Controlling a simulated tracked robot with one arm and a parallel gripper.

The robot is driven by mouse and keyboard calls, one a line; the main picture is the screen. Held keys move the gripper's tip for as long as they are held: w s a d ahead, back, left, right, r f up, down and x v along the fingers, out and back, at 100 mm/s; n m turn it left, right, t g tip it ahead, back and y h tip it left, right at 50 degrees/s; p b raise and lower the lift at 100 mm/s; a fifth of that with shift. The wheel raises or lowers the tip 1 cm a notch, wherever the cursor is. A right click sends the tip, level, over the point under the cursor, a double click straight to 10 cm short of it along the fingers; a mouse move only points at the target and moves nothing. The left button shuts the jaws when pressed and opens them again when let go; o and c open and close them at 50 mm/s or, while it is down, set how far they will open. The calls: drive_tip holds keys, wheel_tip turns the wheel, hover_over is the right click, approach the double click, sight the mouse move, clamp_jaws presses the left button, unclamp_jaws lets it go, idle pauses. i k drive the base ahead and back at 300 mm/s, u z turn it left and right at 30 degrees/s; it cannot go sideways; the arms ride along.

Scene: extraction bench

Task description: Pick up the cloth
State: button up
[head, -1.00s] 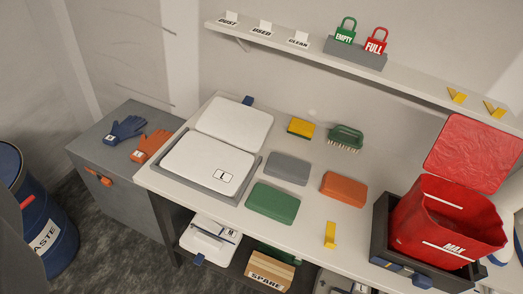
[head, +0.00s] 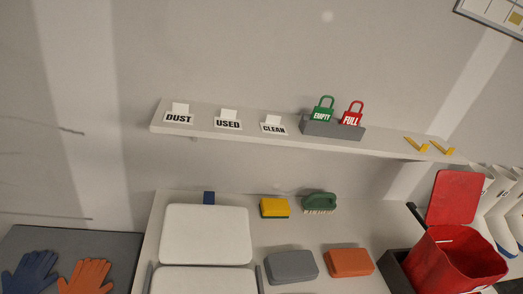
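No item is clearly recognisable as a cloth. On the bench, a grey pad-like block (head: 291,267) and an orange one (head: 349,262) lie side by side; I cannot tell whether either is a folded cloth. Behind them are a yellow-and-green sponge (head: 274,207) and a green brush (head: 319,202) with pale bristles. The green block seen earlier is out of view now. My gripper is not in view.
A white open case (head: 205,233) stands left of the blocks, a red open bin (head: 455,262) right. Above, a shelf (head: 240,133) carries label cards, a grey holder (head: 333,130) with green and red tags, and yellow clips (head: 441,148). Blue (head: 30,272) and orange gloves (head: 85,275) lie left.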

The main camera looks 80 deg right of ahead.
sight(295, 266)
drive_tip(key=u, duration=0.1)
drive_tip(key=i, duration=0.15)
drive_tip(key=z, duration=1.95)
drive_tip(key=k, duration=0.85)
drive_tip(key=z, duration=0.2)
drive_tip(key=i, duration=0.85)
drive_tip(key=u, duration=0.05)
